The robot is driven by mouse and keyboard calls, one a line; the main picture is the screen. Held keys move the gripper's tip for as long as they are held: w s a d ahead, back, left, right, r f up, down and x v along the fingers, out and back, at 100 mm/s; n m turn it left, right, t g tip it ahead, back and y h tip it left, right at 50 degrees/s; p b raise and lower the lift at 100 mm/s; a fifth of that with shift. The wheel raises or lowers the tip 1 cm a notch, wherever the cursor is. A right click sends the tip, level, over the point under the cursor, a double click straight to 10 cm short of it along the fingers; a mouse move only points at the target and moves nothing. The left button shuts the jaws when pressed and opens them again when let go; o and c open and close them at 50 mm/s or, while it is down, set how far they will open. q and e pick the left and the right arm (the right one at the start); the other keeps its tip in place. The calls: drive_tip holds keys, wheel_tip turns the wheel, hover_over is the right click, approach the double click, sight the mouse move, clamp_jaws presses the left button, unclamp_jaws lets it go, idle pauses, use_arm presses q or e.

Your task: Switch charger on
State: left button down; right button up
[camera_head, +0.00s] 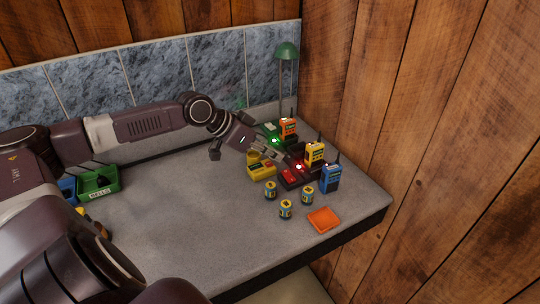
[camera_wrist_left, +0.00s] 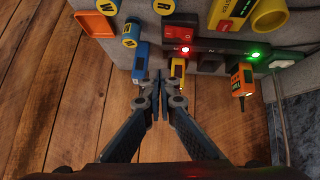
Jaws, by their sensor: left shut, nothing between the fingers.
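The dark charger (camera_head: 306,180) stands near the right end of the counter; in the left wrist view its dark strip (camera_wrist_left: 215,46) crosses the top. A red switch (camera_wrist_left: 177,33) sits beside a lit red lamp (camera_wrist_left: 186,49), and a green lamp (camera_wrist_left: 254,54) glows farther right. An orange radio (camera_head: 288,127) and a yellow radio (camera_head: 315,153) stand upright at the charger; a blue radio (camera_head: 330,177) stands at its near end. My left gripper (camera_head: 281,157) is shut and empty, close to the charger; its fingertips (camera_wrist_left: 158,78) show between the blue and yellow radios. Contact cannot be told. My right gripper is not in view.
A yellow tester (camera_head: 258,172) is left of the charger. Several batteries (camera_head: 286,209) and an orange tray (camera_head: 323,220) are in front. A green lamp (camera_head: 287,50) stands behind; a green bin (camera_head: 98,182) is at left. A wooden wall (camera_head: 430,120) closes the right. The counter's middle is clear.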

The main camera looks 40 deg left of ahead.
use_arm(q)
drive_tip(key=shift+b+v, duration=0.3)
drive_tip(key=shift+v, duration=0.55)
drive_tip(key=shift+s+d, duration=0.1)
drive_tip(key=shift+d, duration=0.05)
